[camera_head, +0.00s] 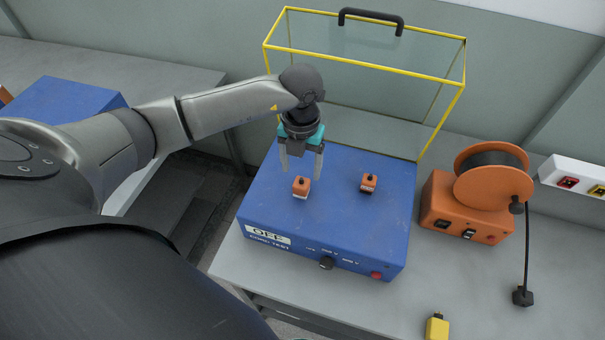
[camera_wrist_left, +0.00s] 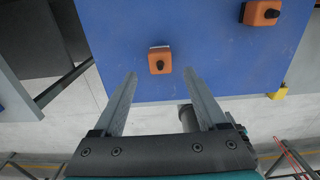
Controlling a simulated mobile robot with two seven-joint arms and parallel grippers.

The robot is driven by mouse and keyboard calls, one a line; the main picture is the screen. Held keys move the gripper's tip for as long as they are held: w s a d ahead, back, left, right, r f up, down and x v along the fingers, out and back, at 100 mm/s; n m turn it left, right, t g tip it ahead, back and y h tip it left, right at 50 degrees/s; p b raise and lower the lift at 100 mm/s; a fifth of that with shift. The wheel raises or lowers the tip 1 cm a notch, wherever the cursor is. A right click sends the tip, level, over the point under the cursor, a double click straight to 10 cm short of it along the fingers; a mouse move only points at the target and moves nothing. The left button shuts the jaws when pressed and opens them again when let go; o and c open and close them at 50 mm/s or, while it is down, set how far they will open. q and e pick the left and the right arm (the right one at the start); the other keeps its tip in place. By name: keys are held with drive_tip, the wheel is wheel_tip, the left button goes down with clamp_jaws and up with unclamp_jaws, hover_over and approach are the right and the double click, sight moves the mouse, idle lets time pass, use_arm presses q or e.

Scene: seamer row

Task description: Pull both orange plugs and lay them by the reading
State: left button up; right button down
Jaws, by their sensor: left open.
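My left gripper (camera_head: 302,175) points down just above and behind the left plug, open and empty. In the left wrist view, the left plug (camera_wrist_left: 159,61) lies beyond the gap between the open fingertips (camera_wrist_left: 160,76), and the right plug (camera_wrist_left: 262,13) is at the upper right. My right gripper is not in view.
A yellow-framed clear cover (camera_head: 365,57) with a black handle stands open behind the box. An orange reel unit (camera_head: 465,205) with a hanging cord is at right. The bench right of the box has free room.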

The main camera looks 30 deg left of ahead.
sight(301, 182)
use_arm(q)
wheel_tip(301, 182, down, 8)
drive_tip(key=b, duration=0.5)
drive_tip(key=shift+r, duration=0.25)
idle(0.5)
clamp_jaws()
idle(0.6)
drive_tip(key=shift+r, duration=0.15)
idle(0.3)
drive_tip(key=shift+r+p, duration=2.35)
drive_tip(key=shift+r, duration=0.55)
